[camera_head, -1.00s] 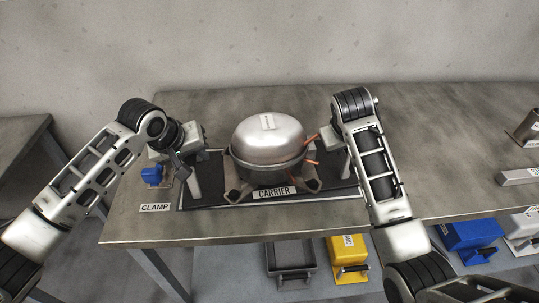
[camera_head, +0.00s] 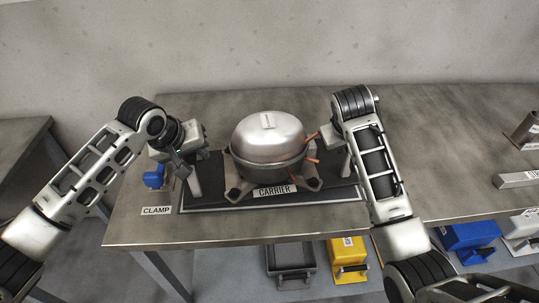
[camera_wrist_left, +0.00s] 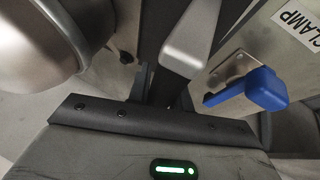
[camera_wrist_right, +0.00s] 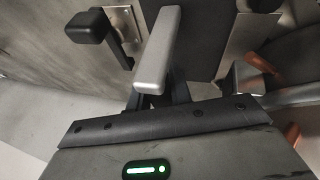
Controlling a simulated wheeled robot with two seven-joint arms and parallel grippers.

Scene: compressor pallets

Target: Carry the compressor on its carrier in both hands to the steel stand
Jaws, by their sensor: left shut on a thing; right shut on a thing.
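The compressor (camera_head: 268,145), a shiny grey dome with copper stubs, stands upright on the grey carrier (camera_head: 240,190), which bears a CARRIER label. They are over a dark mat (camera_head: 215,204) on the table; any gap below the carrier is hard to tell. My left gripper (camera_head: 190,152) is shut on the carrier's left handle, a light grey bar in the left wrist view (camera_wrist_left: 190,40). My right gripper (camera_head: 335,143) is shut on its right handle, also a light bar in the right wrist view (camera_wrist_right: 158,50). The steel stand cannot be made out.
A blue clamp lever (camera_head: 154,176) stands at left by a CLAMP label (camera_head: 156,210). A black lever (camera_wrist_right: 88,27) shows in the right wrist view. Yellow (camera_head: 346,252) and blue (camera_head: 470,238) items sit below.

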